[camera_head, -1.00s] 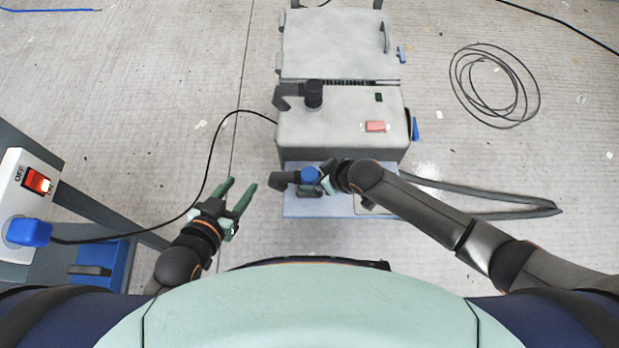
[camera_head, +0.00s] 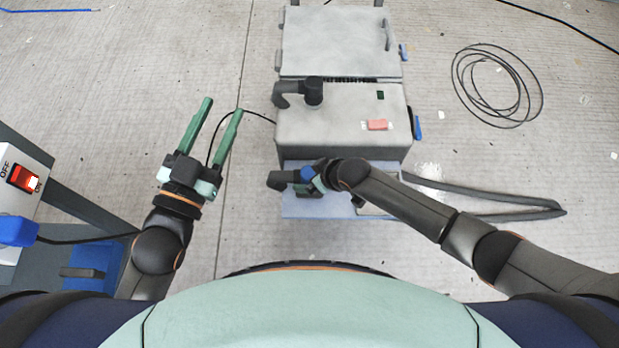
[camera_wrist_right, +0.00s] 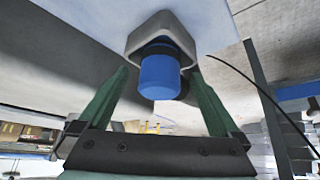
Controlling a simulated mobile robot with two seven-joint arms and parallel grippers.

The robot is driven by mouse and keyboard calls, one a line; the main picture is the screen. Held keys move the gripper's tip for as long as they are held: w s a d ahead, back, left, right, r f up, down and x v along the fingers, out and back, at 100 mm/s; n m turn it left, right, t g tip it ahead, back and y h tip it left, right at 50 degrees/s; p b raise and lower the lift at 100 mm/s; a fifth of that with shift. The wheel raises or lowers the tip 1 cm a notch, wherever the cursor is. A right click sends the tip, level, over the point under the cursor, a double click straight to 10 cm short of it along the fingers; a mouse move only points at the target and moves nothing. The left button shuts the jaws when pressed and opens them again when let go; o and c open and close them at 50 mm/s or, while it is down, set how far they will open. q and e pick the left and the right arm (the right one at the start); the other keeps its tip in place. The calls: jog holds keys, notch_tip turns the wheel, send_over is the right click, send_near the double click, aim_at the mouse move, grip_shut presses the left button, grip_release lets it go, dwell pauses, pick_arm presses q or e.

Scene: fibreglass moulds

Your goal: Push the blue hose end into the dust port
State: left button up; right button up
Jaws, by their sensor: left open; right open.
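The blue hose end (camera_head: 308,173) shows partly in the head view, at the front of the grey machine (camera_head: 340,138). In the right wrist view the blue end (camera_wrist_right: 160,78) points out of a dark ring under a pale, square-edged housing (camera_wrist_right: 160,28), which looks like the dust port. How deep it sits cannot be told. My right gripper (camera_head: 318,181) is open, one green finger on each side of the blue end, with gaps visible in the right wrist view. My left gripper (camera_head: 222,107) is open and empty over the floor, left of the machine.
A dark elbow fitting (camera_head: 300,94) stands on the machine. A dark flat hose (camera_head: 490,204) lies to its right, with a coiled cable (camera_head: 497,88) beyond. A switch box (camera_head: 22,185) with a blue plug (camera_head: 17,231) stands at the left.

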jog(key=c, duration=1.4)
jog(key=shift+o, duration=0.2)
pick_arm(q)
jog(key=shift+f, duration=0.1)
pick_arm(e)
jog(key=shift+r, duration=0.15)
